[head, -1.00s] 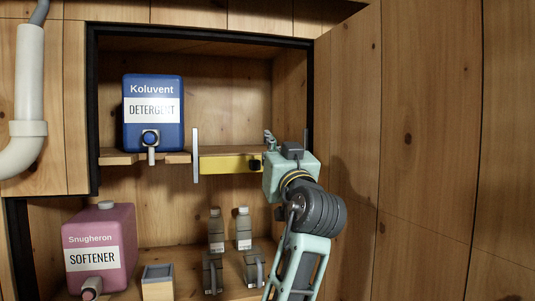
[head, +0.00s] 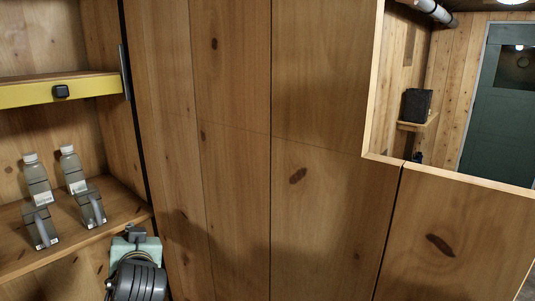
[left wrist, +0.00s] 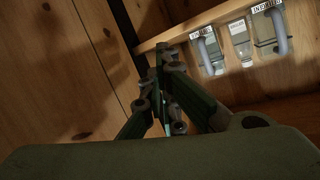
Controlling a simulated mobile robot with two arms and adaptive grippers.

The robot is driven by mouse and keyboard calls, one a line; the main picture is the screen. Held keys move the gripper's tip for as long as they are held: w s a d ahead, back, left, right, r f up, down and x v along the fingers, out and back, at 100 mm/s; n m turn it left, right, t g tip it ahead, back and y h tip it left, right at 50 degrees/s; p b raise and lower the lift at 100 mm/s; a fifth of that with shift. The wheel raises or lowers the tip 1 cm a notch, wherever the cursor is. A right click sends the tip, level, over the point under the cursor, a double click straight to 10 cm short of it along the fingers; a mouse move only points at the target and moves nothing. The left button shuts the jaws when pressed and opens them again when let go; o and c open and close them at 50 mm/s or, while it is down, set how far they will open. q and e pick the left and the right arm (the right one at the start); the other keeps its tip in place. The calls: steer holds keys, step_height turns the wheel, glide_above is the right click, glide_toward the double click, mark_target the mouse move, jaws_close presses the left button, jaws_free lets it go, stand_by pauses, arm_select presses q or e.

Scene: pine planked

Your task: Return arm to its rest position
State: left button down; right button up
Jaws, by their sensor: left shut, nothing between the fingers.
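My left arm shows at the bottom left of the head view, as a pale green wrist part (head: 138,246) and a dark ribbed joint. It is in front of the wood panel, just right of and below the lower shelf. The fingers are not clear there. In the left wrist view my left gripper (left wrist: 167,62) has its dark green fingers together, with nothing between them. It is apart from the shelf. My right gripper is in neither view.
The lower shelf (head: 20,266) holds two capped bottles (head: 37,180) and two grey handled containers (head: 92,208). A yellow-fronted shelf (head: 25,93) is above. Wood panels (head: 320,220) fill the middle. An opening at upper right shows a dark green door (head: 497,115).

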arm_select(q)
steer(key=s+d+f+m+g+h, duration=0.2)
steer(key=s+d+f, duration=0.1)
steer(key=s+f, duration=0.6)
steer(key=s+d+f+m+g+h, duration=0.1)
steer(key=s+d+f+g+h, duration=0.15)
steer(key=s+f, duration=0.7)
steer(key=s+d+f+m+g+h, duration=0.1)
steer(key=s+d+f+g+h, duration=0.15)
steer(key=s+f, duration=0.4)
steer(key=s+d+f+m+g+h, duration=0.1)
steer(key=s+d+f+g, duration=0.2)
steer(key=s, duration=0.6)
step_height(320, 180, down, 28)
steer(key=s+b, duration=0.1)
steer(key=s, duration=0.1)
steer(key=s+a+f+g+b, duration=0.1)
steer(key=s+a+f, duration=0.2)
steer(key=s+f, duration=1.4)
steer(key=shift+s+f+g, duration=0.15)
steer(key=shift+f+g, duration=0.05)
steer(key=shift+g, duration=0.1)
